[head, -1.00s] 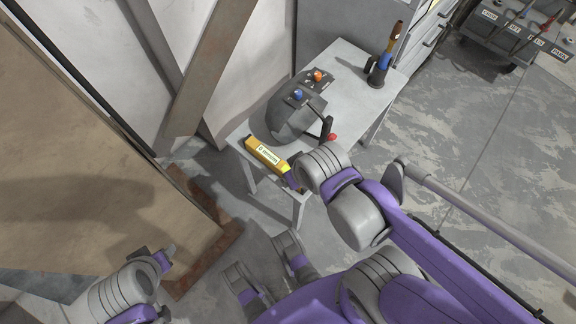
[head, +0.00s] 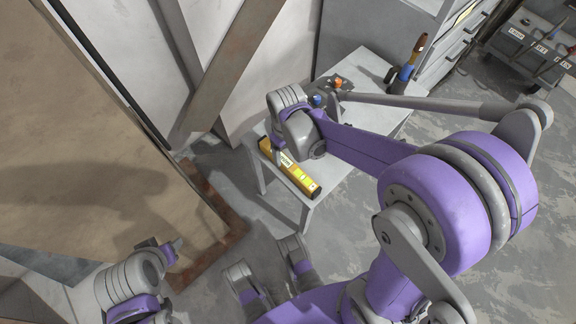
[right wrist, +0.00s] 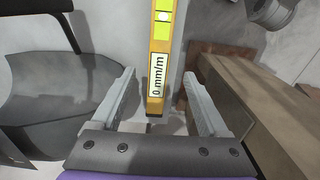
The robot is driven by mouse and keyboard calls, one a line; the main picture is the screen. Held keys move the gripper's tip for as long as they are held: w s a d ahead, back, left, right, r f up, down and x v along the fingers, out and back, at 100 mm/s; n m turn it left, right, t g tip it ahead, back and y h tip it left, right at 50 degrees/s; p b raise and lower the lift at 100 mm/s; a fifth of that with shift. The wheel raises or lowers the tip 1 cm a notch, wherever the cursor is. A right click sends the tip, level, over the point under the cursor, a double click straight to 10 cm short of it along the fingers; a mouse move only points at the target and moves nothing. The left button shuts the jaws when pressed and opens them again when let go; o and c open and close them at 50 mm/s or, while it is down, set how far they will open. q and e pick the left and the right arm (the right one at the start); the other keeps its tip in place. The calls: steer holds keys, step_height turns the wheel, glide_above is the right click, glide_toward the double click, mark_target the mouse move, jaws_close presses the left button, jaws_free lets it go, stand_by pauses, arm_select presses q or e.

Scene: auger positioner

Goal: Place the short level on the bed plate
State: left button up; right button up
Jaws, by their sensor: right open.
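The short level (head: 290,170) is a yellow bar lying near the front edge of a small grey table. In the right wrist view the level (right wrist: 162,50) shows a green vial and a white "0 mm/m" label. My right gripper (right wrist: 159,76) is open, with the level's near end seen between its two separated fingers. In the head view my right wrist and arm hide the fingers and part of the level's surroundings. My left gripper (head: 164,250) is at the lower left, away from the level; its finger gap is unclear. I cannot tell which surface is the bed plate.
The grey table (head: 368,66) also bears a dark control console, mostly behind my arm, with a blue knob (head: 317,100), and a brush-like tool in a holder (head: 404,72). A large tan panel (head: 80,130) and rusty edging (head: 215,205) are at left. A tool cart (head: 530,48) stands back right.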

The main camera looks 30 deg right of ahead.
mark_target(288, 163)
step_height(288, 163, down, 8)
steer(key=shift+s+d+r+b, duration=0.1)
steer(key=shift+d+b, duration=0.05)
steer(key=shift+b, duration=1)
jaws_close()
